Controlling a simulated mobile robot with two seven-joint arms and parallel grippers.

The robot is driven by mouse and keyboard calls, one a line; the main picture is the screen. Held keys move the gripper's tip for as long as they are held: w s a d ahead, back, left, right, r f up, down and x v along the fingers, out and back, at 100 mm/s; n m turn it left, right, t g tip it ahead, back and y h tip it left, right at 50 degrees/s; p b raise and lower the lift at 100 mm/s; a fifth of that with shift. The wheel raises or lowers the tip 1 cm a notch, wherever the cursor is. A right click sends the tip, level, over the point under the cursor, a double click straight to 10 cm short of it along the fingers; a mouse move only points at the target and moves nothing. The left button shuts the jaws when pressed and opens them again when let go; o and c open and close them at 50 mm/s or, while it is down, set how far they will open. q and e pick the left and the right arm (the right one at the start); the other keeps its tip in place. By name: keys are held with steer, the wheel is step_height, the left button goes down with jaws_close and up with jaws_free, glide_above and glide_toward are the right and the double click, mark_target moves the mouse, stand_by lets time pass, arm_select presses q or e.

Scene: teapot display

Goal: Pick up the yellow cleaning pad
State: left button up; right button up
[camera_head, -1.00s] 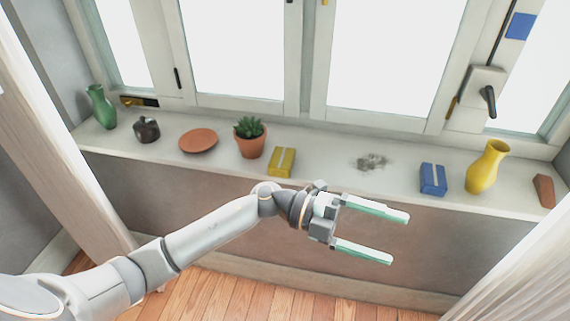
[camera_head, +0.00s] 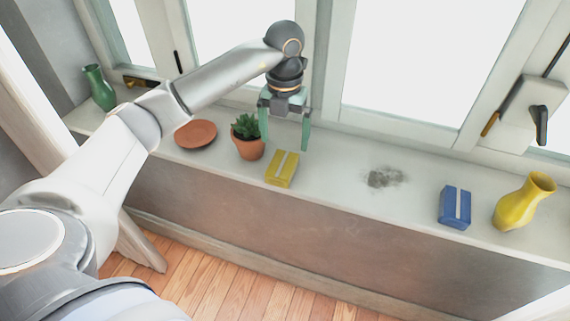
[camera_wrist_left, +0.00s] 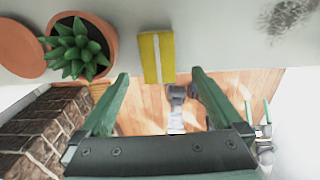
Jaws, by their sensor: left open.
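The yellow cleaning pad (camera_head: 283,169), a block with a pale stripe, lies on the windowsill to the right of the potted plant. In the left wrist view the pad (camera_wrist_left: 157,57) shows just beyond and between the fingertips. My left gripper (camera_head: 284,143) points down, open and empty, above the sill near the pad; its fingers also show in the left wrist view (camera_wrist_left: 160,74). Nothing is between the fingers. My right gripper (camera_wrist_left: 258,109) shows small at the right of the left wrist view, its two green fingers apart.
The potted succulent (camera_head: 248,148) stands close on the pad's left, with a terracotta saucer (camera_head: 196,134) beyond. A grey dirt patch (camera_head: 383,177), a blue pad (camera_head: 455,206) and a yellow vase (camera_head: 524,203) are to the right. A green vase (camera_head: 99,88) stands far left. Window frames rise behind the sill.

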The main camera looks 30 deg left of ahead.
mark_target(282, 163)
arm_select(q)
steer(key=f, duration=0.9)
steer(key=shift+s+a, duration=0.15)
steer(key=shift+s, duration=0.1)
steer(key=shift+r, duration=0.1)
steer(key=shift+c, duration=0.4)
steer(key=c, duration=1.2)
steer(key=shift+o, duration=0.2)
steer(key=shift+r, duration=0.1)
